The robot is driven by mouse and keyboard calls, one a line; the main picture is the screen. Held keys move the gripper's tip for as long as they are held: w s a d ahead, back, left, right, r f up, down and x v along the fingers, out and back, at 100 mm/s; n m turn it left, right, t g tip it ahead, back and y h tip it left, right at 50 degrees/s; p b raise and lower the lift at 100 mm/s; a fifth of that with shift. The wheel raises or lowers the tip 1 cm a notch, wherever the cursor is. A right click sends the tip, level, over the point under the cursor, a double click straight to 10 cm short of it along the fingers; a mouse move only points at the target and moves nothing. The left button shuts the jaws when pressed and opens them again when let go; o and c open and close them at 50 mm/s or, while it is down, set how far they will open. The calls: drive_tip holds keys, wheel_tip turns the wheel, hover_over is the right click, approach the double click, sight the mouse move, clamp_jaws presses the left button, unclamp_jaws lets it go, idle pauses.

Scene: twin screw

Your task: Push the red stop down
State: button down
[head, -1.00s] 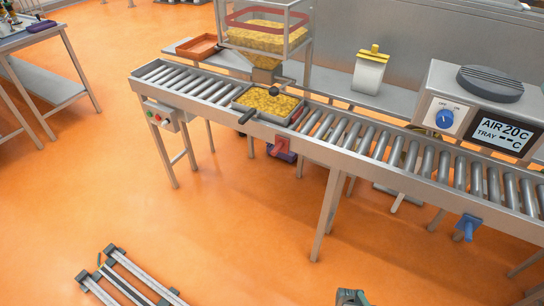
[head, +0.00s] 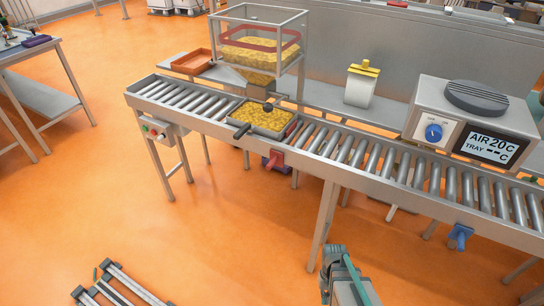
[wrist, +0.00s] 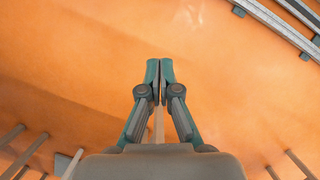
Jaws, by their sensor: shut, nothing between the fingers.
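The red stop (head: 275,159) sticks out from the near side of the roller conveyor (head: 345,175), just below the food-filled tray (head: 262,115). A blue stop (head: 460,234) of similar shape is farther right on the same side. My gripper (head: 334,252) is at the bottom of the head view, in front of the conveyor and apart from both stops. In the wrist view, my gripper's fingers (wrist: 159,66) are together and empty, over bare orange floor. Neither stop can be made out in the wrist view.
A conveyor leg (head: 323,222) stands just behind my gripper. A glass-sided hopper (head: 262,45) stands over the tray. A grey unit with a blue knob (head: 433,132) and display sits at the right. The orange floor (head: 235,240) in front is open.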

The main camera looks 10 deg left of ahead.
drive_tip(key=w+a+r+n+t+p, duration=0.1)
drive_tip(key=w+a+r, duration=0.2)
drive_tip(key=w+r, duration=0.3)
drive_tip(key=w+a+r+n+t, duration=0.1)
drive_tip(key=w+a+r, duration=0.25)
drive_tip(key=w, duration=0.45)
wheel_tip(320, 180, up, 38)
drive_tip(key=n+t+y+p, duration=0.2)
drive_tip(key=n+t+p, duration=0.1)
drive_tip(key=n, duration=0.6)
hover_over(271, 163)
drive_tip(key=d, duration=0.3)
drive_tip(key=shift+s+f+n+g, duration=0.3)
drive_tip(key=shift+s+n+g, duration=0.15)
drive_tip(key=shift+n, duration=0.45)
drive_tip(key=shift+f, duration=0.15)
drive_tip(key=a+f+p, duration=0.1)
drive_tip(key=f, duration=0.3)
drive_tip(key=f+p, duration=0.2)
drive_tip(key=f, duration=0.3)
drive_tip(key=w+a+f+p, duration=0.1)
drive_tip(key=f, duration=0.3)
drive_tip(key=shift+a+f, duration=0.15)
drive_tip(key=shift+a, duration=0.15)
drive_tip(key=shift+f, duration=0.1)
